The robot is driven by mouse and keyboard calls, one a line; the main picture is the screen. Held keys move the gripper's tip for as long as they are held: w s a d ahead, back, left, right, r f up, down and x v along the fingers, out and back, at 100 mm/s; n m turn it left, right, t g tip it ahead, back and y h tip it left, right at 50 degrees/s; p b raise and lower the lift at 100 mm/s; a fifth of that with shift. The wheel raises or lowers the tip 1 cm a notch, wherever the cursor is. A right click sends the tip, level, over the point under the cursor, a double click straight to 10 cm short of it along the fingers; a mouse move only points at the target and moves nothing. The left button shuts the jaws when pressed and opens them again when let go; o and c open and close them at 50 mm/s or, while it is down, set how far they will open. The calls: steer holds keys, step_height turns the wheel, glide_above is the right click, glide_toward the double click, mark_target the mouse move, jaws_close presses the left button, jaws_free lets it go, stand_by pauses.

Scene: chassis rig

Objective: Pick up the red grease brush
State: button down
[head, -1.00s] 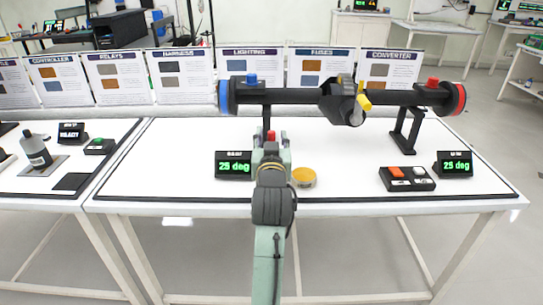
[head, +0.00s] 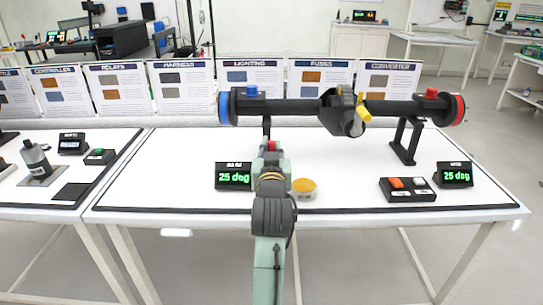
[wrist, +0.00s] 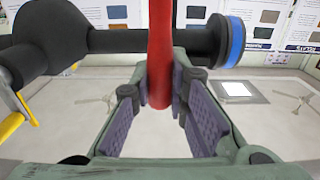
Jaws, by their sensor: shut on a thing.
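The red grease brush (wrist: 160,55) shows in the wrist view as a long, smooth red handle standing roughly upright between the finger pads. My gripper (wrist: 158,98) is shut on it, with dark purple pads either side of the handle. In the head view, a small red part of the brush (head: 271,146) shows at the tip of my gripper (head: 271,158), low in front of the axle. The brush's other end is hidden, so I cannot tell whether it touches anything.
A black axle (head: 290,107) with blue and red ends spans above the white table (head: 350,165). A yellow-topped tin (head: 303,187) stands just right of my arm. Displays reading 25 deg (head: 233,177) (head: 455,174) and a button box (head: 407,189) stand nearby.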

step_height(320, 180, up, 10)
steer(key=shift+f, duration=0.1)
stand_by(0.4)
steer(key=shift+d, duration=0.1)
stand_by(1.6)
